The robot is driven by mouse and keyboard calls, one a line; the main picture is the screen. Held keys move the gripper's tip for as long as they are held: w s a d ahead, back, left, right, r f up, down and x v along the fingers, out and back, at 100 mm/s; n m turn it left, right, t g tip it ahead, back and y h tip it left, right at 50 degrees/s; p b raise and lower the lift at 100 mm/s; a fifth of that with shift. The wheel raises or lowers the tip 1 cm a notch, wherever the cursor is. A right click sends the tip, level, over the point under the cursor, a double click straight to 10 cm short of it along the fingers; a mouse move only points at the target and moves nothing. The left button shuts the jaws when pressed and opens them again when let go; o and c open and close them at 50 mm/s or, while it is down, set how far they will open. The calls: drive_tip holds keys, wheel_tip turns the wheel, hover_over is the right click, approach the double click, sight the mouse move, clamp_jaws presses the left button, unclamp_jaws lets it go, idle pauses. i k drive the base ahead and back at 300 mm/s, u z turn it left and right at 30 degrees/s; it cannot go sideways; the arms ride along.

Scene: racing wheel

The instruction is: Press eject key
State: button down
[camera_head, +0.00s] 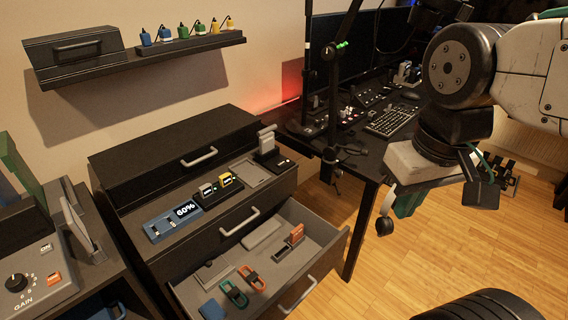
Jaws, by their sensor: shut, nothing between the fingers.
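No label reading "eject" is legible, so I cannot tell which key it is. A small orange key (54,279) sits on the grey GAIN panel (62,297) at the lower left, below a white key (46,248) and right of a black knob (15,283). An upright orange-red piece (296,234) stands in a dark slot in the open drawer (327,243). My gripper (394,215) hangs at the right, shut and empty, partly hidden by its own housing. It is well apart from the drawer and the panel.
A black cabinet (110,170) holds a blue module (172,222) showing 60% on its top. A wall shelf (140,57) carries small coloured items. A desk with a keyboard (391,121) and monitors stands behind. Wooden floor (430,265) is open in front.

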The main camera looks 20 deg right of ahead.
sight(282, 162)
drive_tip(key=z, duration=0.5)
drive_tip(key=k, duration=1.25)
drive_tip(key=z, duration=0.65)
drive_tip(key=i, duration=1.6)
drive_tip(key=u, duration=1.35)
drive_tip(key=i, duration=0.6)
drive_tip(key=u, duration=0.75)
